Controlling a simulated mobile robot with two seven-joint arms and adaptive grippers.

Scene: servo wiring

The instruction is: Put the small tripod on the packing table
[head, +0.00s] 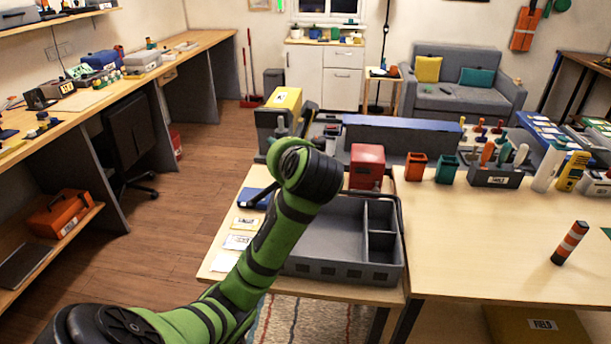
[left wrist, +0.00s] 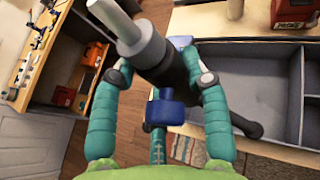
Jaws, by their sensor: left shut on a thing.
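In the left wrist view, my left gripper (left wrist: 162,78) has its teal fingers closed around the small tripod (left wrist: 172,68). The tripod has a dark body, a pale grey cylinder at one end, a blue knob and a dark leg reaching right. It is tilted and held over the left side of the table with the grey tray. That light wooden table (head: 215,262) and another wooden table (head: 480,255) at right are in view; I cannot tell which is the packing table.
The grey divided tray (head: 345,270) fills most of the nearer table. A red box (head: 367,163) stands behind it, and cards (head: 238,242) lie at its left. The right table holds a striped cylinder (head: 570,243) and several holders at its back; its front middle is clear.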

